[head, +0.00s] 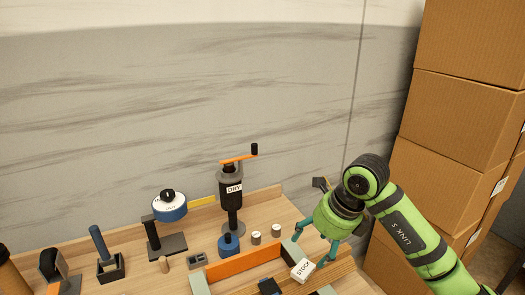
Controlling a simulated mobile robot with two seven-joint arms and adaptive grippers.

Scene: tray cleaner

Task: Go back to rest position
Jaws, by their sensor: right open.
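My right gripper (315,252) comes in from the right on a green arm. It points down over the right part of the wooden table (138,278), with its fingers apart on either side of the white block marked STOCK (303,270). I cannot tell whether the fingers touch the block. The block sits at the right end of a low tray with an orange wall (243,262). My left gripper is not in view.
A dark grinder marked DRY (232,200) with an orange crank stands mid-table. A blue-and-white dial device (169,207) and a holder with a blue handle (110,267) stand left. Stacked cardboard boxes (440,150) rise at the right, behind my arm.

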